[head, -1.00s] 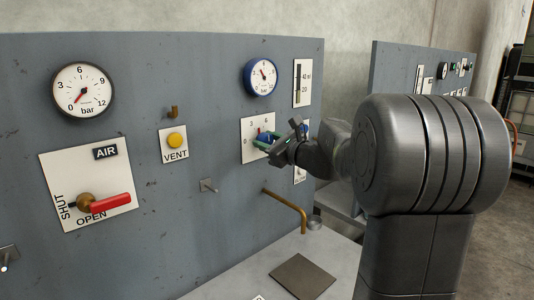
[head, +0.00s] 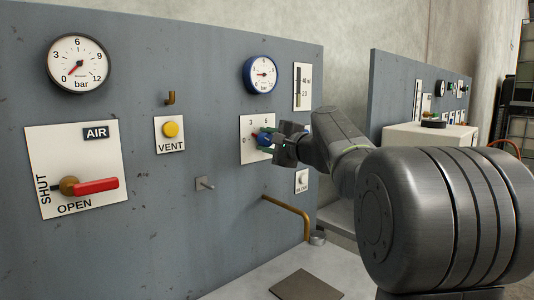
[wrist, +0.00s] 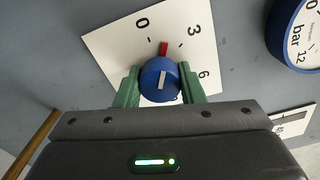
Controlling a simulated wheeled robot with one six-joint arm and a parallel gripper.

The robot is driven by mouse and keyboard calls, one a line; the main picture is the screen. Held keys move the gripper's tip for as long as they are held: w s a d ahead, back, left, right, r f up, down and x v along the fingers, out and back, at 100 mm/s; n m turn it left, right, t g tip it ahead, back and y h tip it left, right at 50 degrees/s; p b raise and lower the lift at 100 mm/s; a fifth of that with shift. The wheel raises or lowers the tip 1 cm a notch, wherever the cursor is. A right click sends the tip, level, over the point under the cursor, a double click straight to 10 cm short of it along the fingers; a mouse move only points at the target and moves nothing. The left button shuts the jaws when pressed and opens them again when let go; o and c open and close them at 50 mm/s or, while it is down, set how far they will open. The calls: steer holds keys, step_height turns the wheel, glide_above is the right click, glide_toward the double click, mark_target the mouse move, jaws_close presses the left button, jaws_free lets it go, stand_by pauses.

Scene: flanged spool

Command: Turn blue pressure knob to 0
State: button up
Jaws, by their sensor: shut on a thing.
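The blue pressure knob (wrist: 160,82) has a white line on its face and a red pointer (wrist: 164,48) at its edge. It sits on a white dial plate (wrist: 118,44) marked 0, 3 and 6. The red pointer lies between 0 and 3. In the head view the knob (head: 264,140) is partly hidden, and its red pointer is left of it. My gripper (wrist: 160,88) has its green fingers on either side of the knob, shut on it. My gripper (head: 268,142) reaches it from the right in the head view.
A blue-rimmed gauge (head: 260,75) hangs above the dial, its needle pointing left. A brass pipe (head: 288,210) sticks out below. The yellow VENT button (head: 171,129), red-handled AIR valve (head: 97,187) and black-rimmed gauge (head: 78,65) are at left. A white button plate (head: 301,181) lies below right.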

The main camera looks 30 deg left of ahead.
steer(key=n+b, duration=0.3)
steer(key=shift+f+n, duration=0.25)
steer(key=shift+n, duration=0.05)
steer(key=shift+r+n+b, duration=0.15)
steer(key=shift+n+b, duration=0.85)
steer(key=shift+n, duration=0.1)
steer(key=o, duration=1)
steer(key=shift+r, duration=0.1)
steer(key=v, duration=1.4)
